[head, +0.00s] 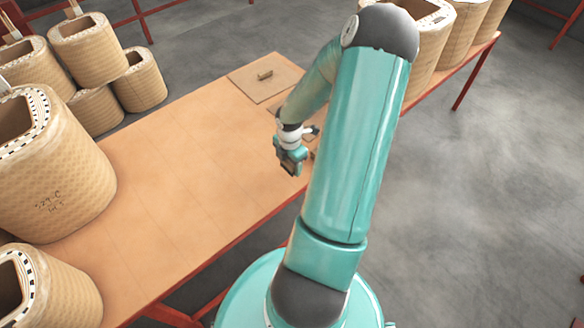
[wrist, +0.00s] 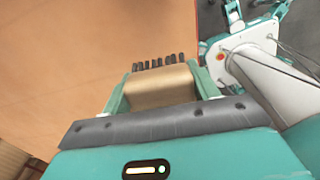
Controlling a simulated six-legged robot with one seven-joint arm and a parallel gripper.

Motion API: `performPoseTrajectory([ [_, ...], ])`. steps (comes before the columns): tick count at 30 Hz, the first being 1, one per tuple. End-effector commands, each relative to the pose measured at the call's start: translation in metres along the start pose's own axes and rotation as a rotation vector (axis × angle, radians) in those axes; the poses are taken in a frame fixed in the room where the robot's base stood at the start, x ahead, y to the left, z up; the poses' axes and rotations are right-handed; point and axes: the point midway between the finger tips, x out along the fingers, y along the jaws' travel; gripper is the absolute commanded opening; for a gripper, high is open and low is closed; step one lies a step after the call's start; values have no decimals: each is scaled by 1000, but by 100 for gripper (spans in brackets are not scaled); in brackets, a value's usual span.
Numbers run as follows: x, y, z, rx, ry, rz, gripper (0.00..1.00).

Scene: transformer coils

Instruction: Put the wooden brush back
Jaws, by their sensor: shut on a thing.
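The wooden brush (wrist: 160,86) is held between the two teal fingers of my gripper (wrist: 161,92) in the wrist view. It has a tan wooden body and a row of short dark bristles (wrist: 157,62) along its far edge. In the head view my gripper (head: 290,168) is over the near right part of the wooden table, beside my forearm. A small brown part of the brush (head: 288,169) shows at the fingertips there. How far the brush is from the tabletop cannot be told.
The wooden tabletop (head: 165,165) is mostly bare in the middle. A flat square board (head: 246,85) with a small wooden block (head: 265,75) on it lies at the back. Large wrapped coils (head: 50,170) stand at the left, and more coils (head: 437,45) stand at the upper right.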

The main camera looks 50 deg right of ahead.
Motion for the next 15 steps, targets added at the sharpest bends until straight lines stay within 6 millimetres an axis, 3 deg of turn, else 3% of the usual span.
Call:
performPoseTrajectory([
  [8, 20, 7, 15, 1, 1, -1, 38],
  [15, 48, 7, 13, -1, 0, -1, 38],
])
